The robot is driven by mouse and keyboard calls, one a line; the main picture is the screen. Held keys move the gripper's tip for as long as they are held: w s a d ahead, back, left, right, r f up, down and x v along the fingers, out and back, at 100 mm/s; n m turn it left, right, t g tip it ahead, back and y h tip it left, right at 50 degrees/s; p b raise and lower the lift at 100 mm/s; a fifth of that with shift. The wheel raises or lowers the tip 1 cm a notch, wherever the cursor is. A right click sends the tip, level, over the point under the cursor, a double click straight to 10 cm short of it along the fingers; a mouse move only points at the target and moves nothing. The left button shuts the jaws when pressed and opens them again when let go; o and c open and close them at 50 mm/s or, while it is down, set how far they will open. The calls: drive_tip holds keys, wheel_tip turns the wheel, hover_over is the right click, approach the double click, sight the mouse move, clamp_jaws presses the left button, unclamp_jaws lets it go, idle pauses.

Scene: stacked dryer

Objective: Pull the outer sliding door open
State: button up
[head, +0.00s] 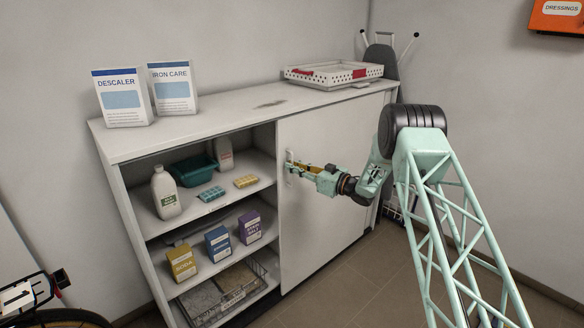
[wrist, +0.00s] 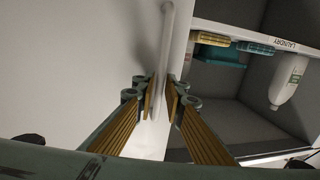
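The outer sliding door (head: 330,205) is a plain pale panel covering the right half of the cabinet; the left half stands uncovered. Its upright bar handle (head: 289,170) is near the door's left edge. In the wrist view the handle (wrist: 167,35) runs between my fingertips. My gripper (head: 293,167) is at the handle, one yellow-padded finger on each side of the bar. In the wrist view the fingertips (wrist: 161,98) are close to the bar; I cannot tell whether both touch it.
The open shelves hold a white bottle (head: 165,193), a teal basin (head: 193,170), several small boxes (head: 217,243) and a wire basket (head: 225,295). Two cartons (head: 123,98) and a white tray (head: 333,78) stand on the cabinet top (head: 230,112). The floor (head: 365,275) in front of the door looks clear.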

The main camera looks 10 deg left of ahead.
drive_tip(key=v, duration=1.1)
drive_tip(key=shift+s+d, duration=0.15)
drive_tip(key=shift+d, duration=0.1)
drive_tip(key=shift+r, duration=0.1)
